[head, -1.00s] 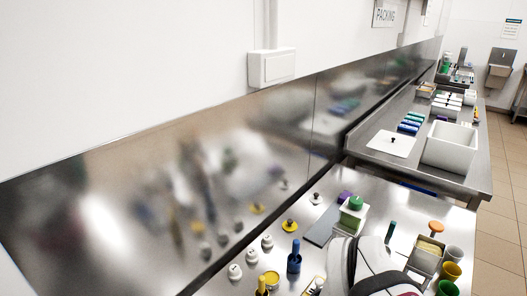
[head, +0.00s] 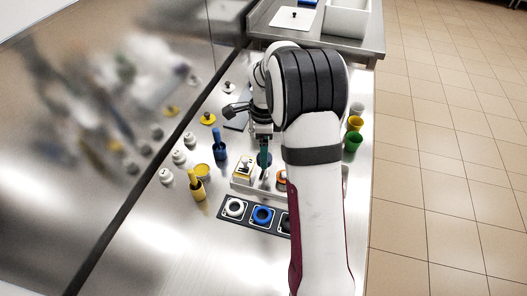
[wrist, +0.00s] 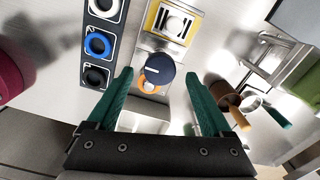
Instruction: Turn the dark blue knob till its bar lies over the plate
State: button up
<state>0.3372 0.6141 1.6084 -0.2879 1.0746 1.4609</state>
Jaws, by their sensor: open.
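The dark blue knob (wrist: 160,68) shows in the wrist view as a round cap with a short pale mark. It sits on a pale base (wrist: 143,48), between a yellow-framed plate (wrist: 154,18) and a partly covered orange round part (wrist: 148,86). I cannot make out a separate bar or which plate it lies over. My gripper (wrist: 158,77) is open, its green fingers on either side of the knob with a visible gap to each. In the head view my gripper (head: 264,150) is over the base, and my arm hides much of it.
A dark panel with a white ring (head: 234,207), a blue ring (head: 262,215) and a black ring (wrist: 97,77) lies beside the base. Blue (head: 220,147) and yellow (head: 197,186) handled tools stand left. Yellow and green cups (head: 352,142) stand right. The near counter is clear.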

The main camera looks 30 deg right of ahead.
jog(key=shift+f, duration=1.05)
grip_shut()
